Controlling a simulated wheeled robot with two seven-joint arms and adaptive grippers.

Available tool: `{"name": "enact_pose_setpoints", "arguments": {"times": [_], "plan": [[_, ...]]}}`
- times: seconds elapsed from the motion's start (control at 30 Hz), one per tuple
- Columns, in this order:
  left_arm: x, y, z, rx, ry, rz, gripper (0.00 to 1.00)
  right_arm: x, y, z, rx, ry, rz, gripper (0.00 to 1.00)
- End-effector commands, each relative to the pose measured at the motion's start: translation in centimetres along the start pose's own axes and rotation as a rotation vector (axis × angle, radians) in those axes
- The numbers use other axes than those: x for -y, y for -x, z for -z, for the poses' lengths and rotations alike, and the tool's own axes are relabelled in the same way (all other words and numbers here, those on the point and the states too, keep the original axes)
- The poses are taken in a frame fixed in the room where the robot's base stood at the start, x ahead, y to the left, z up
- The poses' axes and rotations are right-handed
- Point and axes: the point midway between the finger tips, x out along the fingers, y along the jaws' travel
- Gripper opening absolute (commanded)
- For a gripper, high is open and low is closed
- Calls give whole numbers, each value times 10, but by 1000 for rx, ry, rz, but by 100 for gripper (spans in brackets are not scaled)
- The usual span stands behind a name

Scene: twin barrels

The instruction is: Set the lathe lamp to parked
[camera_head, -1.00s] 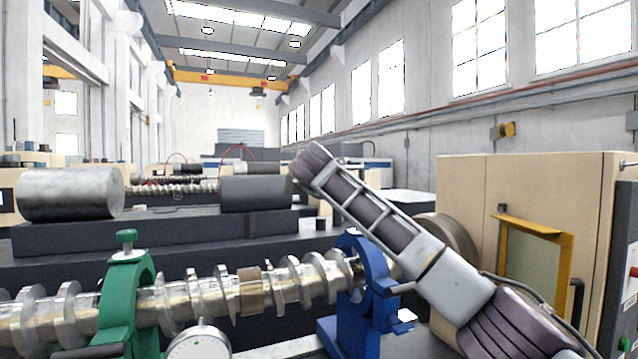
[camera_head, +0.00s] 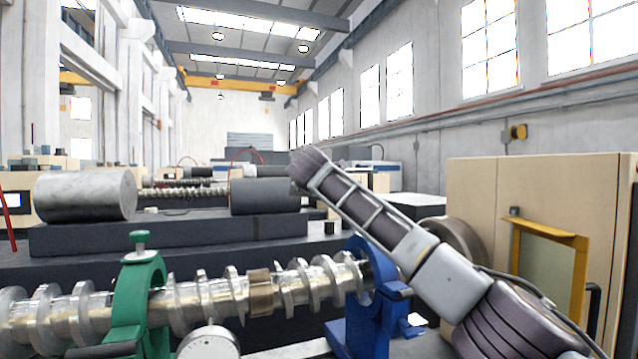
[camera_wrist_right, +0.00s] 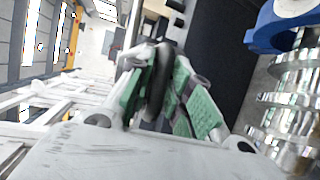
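I cannot pick out the lathe lamp with certainty in either view. In the head view a grey and purple jointed arm, which looks like my right arm, reaches up and left from the bottom right corner, and its far end hides what lies behind it. No gripper fingers show there. In the right wrist view my right gripper (camera_wrist_right: 162,95) has green-padded fingers, blurred. A dark rounded thing (camera_wrist_right: 161,78) shows between them; I cannot tell whether it is held. My left gripper is not in view.
A metal screw shaft (camera_head: 208,297) runs through a green steady rest (camera_head: 150,310) and a blue steady rest (camera_head: 370,315). A dial gauge (camera_head: 208,345) is in front. A beige headstock cabinet (camera_head: 548,185) stands right. Two metal cylinders lie behind, one of them silver (camera_head: 86,195).

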Motion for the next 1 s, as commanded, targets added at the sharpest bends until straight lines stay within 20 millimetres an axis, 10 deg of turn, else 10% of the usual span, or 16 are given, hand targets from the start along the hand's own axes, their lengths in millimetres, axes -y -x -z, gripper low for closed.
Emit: {"name": "enact_pose_setpoints", "arguments": {"times": [1.0], "plan": [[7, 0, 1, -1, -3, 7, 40, -2, 22, 0, -2, 2, -5, 35]]}}
